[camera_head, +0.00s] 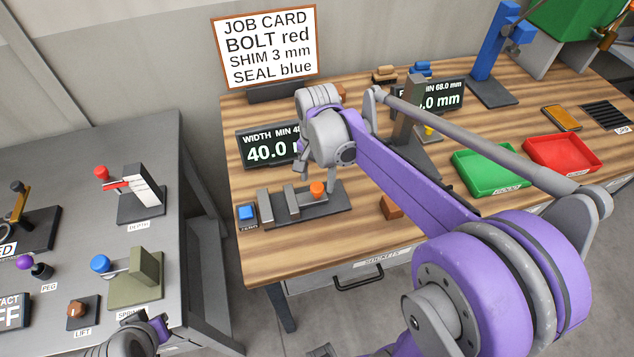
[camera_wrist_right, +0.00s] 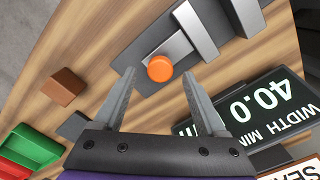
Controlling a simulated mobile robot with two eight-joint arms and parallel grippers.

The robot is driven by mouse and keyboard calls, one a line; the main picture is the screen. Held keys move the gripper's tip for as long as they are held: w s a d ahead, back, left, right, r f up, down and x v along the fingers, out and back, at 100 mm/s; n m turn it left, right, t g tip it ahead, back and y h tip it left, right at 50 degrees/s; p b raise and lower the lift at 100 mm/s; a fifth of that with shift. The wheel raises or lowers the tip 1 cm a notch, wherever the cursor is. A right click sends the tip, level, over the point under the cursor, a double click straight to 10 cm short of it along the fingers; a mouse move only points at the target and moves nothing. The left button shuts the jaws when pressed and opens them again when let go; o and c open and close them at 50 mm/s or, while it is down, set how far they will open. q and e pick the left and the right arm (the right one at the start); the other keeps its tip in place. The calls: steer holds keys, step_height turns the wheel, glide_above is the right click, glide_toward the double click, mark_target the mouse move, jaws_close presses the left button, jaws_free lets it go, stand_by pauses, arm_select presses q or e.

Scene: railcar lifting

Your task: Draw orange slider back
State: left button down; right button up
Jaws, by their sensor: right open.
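The orange slider knob (camera_head: 317,188) tops a grey gauge fixture (camera_head: 290,208) with upright grey blocks on the wooden bench. The knob also shows in the right wrist view (camera_wrist_right: 160,68), between the fingertips in the picture. My right gripper (camera_head: 316,172) is open over the right end of the fixture. Its two fingers (camera_wrist_right: 158,74) stand apart with a gap on each side of the knob, and I see no contact. A display reading 40.0 (camera_head: 268,149) stands behind the fixture, partly hidden by my right arm. My left gripper (camera_head: 158,328) is at the bottom edge, its jaws unclear.
A blue button (camera_head: 246,212) sits left of the fixture and a brown block (camera_head: 391,207) to its right. Green (camera_head: 490,172) and red (camera_head: 562,153) trays lie further right. A grey table (camera_head: 75,190) with other fixtures stands left, across a gap.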

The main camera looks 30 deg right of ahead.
steer(key=shift+f, duration=1.05)
jaws_close()
stand_by(0.7)
